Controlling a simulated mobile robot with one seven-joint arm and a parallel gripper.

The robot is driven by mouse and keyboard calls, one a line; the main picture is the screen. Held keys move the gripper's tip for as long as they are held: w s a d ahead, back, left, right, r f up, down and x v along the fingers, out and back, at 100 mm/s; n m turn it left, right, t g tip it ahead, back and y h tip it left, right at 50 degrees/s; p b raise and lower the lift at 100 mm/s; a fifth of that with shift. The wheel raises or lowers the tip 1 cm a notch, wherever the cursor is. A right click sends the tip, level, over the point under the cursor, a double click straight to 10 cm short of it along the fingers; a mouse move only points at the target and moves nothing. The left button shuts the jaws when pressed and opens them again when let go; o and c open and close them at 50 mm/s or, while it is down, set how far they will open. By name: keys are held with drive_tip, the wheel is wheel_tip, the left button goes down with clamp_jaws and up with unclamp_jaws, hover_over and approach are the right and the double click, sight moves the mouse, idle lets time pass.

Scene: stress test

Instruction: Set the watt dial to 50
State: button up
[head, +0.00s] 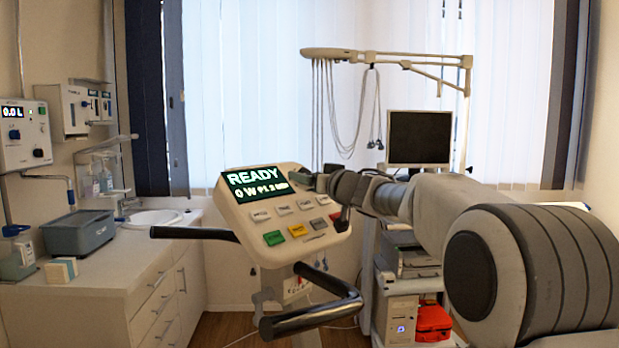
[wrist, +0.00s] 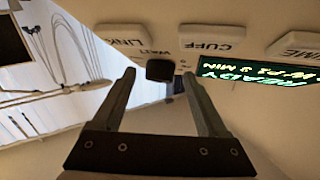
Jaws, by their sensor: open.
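The console (head: 266,251) stands tilted at the centre of the head view. Its display (head: 255,185) reads READY and 0 W, with smaller text beside it. In the wrist view the console appears upside down, and the black watt dial (wrist: 160,70) sits by the label WATT. My gripper (wrist: 159,77) is open, with one finger on each side of the dial and gaps visible between. In the head view my gripper (head: 335,198) is at the console's right edge and hides the dial.
Grey and coloured buttons cover the console face, including a green one (head: 274,238). Black handlebars (head: 318,310) stick out in front of and left of it. A trolley with a monitor (head: 420,137) stands behind my arm. A counter (head: 90,283) is at left.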

clamp_jaws()
